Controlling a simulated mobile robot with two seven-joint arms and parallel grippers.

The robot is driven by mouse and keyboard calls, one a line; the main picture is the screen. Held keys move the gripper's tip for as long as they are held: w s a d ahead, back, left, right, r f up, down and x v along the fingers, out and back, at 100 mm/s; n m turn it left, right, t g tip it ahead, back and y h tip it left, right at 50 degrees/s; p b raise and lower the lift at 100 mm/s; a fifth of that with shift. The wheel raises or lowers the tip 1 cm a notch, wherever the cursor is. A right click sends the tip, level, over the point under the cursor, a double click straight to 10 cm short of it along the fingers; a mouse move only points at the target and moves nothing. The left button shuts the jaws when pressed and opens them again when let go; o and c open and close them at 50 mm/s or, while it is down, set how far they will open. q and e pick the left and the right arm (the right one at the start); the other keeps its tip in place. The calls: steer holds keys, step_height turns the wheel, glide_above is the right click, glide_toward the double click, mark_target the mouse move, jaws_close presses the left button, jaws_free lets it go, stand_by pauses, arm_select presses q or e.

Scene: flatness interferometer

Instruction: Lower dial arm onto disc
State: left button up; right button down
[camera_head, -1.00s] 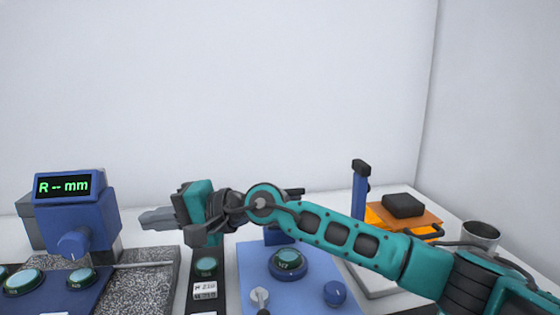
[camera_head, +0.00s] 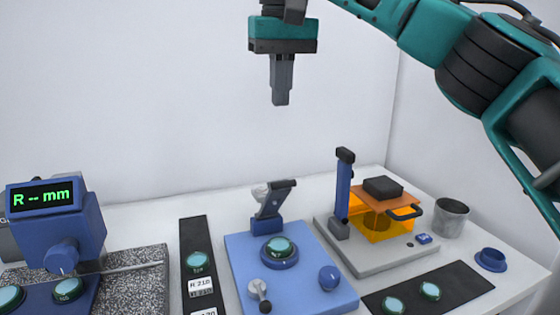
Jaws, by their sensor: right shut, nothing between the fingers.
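A teal disc (camera_head: 279,246) sits in a round blue seat on the blue base plate (camera_head: 312,290) in the middle. Behind it, a dark hinged arm (camera_head: 270,203) on a blue block stands raised and tilted, apart from the disc. It looks like the dial arm, with a pale round part at its left side. My right gripper (camera_head: 281,102) points down, shut and empty, high above and behind this arm in the picture, touching nothing. My left gripper is not in view.
The plate carries a silver lever (camera_head: 259,290) and blue knob (camera_head: 328,278). At left are a blue display unit (camera_head: 75,225) and granite slab (camera_head: 140,285). At right stand a blue post (camera_head: 343,185), orange guard (camera_head: 385,218) and grey cup (camera_head: 451,218). Several other teal discs lie around.

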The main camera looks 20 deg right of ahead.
steer(key=b, duration=0.3)
glide_above(283, 184)
steer(key=w, duration=0.4)
steer(key=f, duration=0.9)
steer(key=shift+s+d+f, duration=0.15)
steer(key=shift+d+f, duration=0.05)
steer(key=shift+d, duration=0.05)
steer(key=shift+s+f+b, duration=0.45)
steer(key=shift+s+f, duration=0.1)
steer(key=shift+f, duration=0.25)
steer(key=shift+s+f, duration=0.45)
steer(key=shift+s, duration=0.05)
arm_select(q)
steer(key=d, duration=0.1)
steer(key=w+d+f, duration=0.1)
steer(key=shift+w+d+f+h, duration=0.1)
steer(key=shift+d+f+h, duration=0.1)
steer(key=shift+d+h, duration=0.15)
arm_select(e)
steer(key=shift+s+f, duration=0.2)
arm_select(q)
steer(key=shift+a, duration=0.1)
steer(key=shift+b, duration=0.3)
